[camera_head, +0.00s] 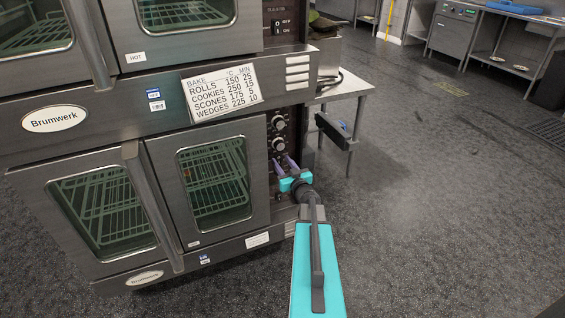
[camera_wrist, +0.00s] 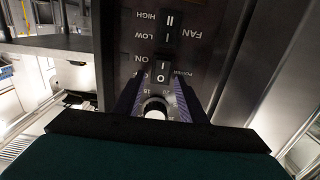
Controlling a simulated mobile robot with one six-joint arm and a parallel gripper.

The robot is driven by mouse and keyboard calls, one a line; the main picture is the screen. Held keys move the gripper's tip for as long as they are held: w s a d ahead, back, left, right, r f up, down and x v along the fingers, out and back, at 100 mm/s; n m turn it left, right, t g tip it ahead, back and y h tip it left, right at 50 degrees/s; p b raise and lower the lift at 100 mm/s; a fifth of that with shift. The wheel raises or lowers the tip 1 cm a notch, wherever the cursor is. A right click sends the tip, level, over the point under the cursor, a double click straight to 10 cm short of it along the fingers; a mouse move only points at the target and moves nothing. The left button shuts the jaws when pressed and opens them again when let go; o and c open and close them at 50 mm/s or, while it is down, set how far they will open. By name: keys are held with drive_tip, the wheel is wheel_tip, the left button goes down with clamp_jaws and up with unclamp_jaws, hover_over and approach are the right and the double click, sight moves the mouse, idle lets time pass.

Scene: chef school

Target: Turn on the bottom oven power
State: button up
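The bottom oven (camera_head: 206,175) has a dark control panel on its right side, with round knobs (camera_head: 278,144) in a column. My gripper (camera_head: 283,160) is in front of the lower part of this panel. Its two purple fingers are apart, with nothing seen held between them. In the wrist view the panel appears upside down. A black power rocker switch (camera_wrist: 162,72), marked I and O, lies just past the gap between the fingertips (camera_wrist: 158,86). I cannot tell whether a finger touches it or which way it is pressed. In the head view my gripper hides this switch.
A fan switch (camera_wrist: 168,28) is beside the power switch, and a pale round knob (camera_wrist: 155,106) shows between the fingers. The top oven (camera_head: 190,15) is above, with its own switch (camera_head: 277,30). A metal table (camera_head: 345,85) stands close on the right. Floor beyond is clear.

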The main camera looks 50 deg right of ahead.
drive_tip(key=shift+w+d, duration=0.1)
drive_tip(key=shift+w, duration=0.15)
clamp_jaws()
drive_tip(key=shift+f+t+b, duration=0.25)
drive_tip(key=shift+t+b, duration=0.05)
drive_tip(key=shift+b, duration=0.9)
drive_tip(key=t+h+b, duration=0.1)
drive_tip(key=b, duration=0.5)
drive_tip(key=shift+f+t, duration=0.2)
drive_tip(key=shift+t, duration=0.2)
drive_tip(key=shift+r+b, duration=0.15)
drive_tip(key=shift+b, duration=0.15)
drive_tip(key=shift+d, duration=0.1)
